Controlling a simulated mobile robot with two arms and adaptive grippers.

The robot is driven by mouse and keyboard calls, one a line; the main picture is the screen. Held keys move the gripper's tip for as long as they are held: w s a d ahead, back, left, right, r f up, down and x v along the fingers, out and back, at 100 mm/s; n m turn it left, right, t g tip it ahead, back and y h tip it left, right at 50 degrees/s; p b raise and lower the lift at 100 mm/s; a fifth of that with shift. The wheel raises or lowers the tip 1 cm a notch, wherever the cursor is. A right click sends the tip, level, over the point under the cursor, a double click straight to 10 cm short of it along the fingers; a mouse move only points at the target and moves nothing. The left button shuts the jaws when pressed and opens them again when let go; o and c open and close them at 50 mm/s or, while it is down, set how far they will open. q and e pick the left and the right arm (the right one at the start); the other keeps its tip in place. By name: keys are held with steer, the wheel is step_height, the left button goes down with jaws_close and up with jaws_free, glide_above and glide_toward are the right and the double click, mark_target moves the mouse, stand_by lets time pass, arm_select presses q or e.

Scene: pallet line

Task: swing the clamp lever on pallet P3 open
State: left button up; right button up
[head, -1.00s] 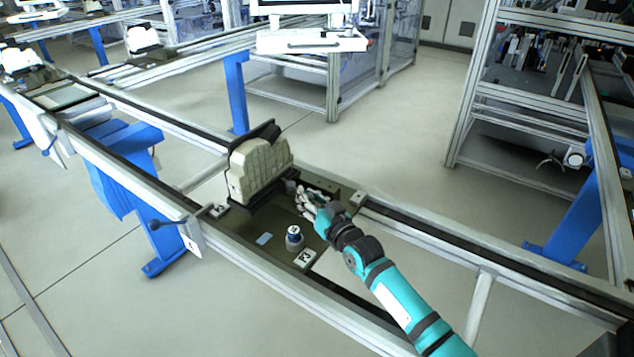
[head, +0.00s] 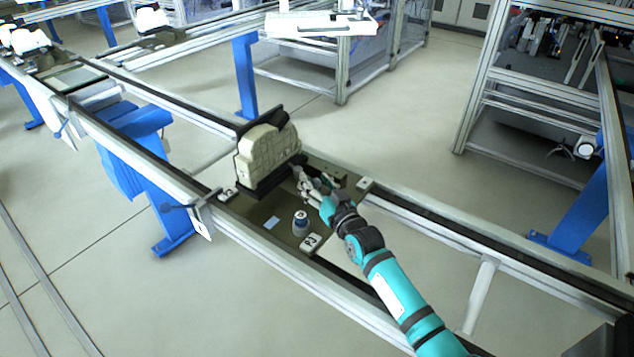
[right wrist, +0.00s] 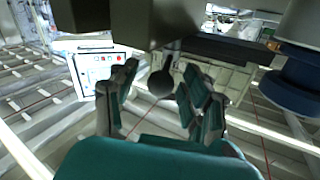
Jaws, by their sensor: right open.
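My right gripper (head: 308,184) is low over the pallet, just right of the holder. In the right wrist view its fingers are apart, with a dark ball knob (right wrist: 160,83), apparently the clamp lever's end, in the gap. I cannot tell if the fingers touch it. The lever's arm is mostly hidden. My left gripper is out of view.
A short post with a blue-and-white top (head: 300,222) stands on the pallet near the label. Metal rails (head: 460,238) run along both sides. A machine frame stands at the back right.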

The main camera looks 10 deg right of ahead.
steer(key=shift+a, duration=0.1)
steer(key=shift+s+f, duration=0.1)
steer(key=shift+s, duration=0.1)
steer(key=v, duration=1.1)
steer(key=shift+s+d, duration=0.3)
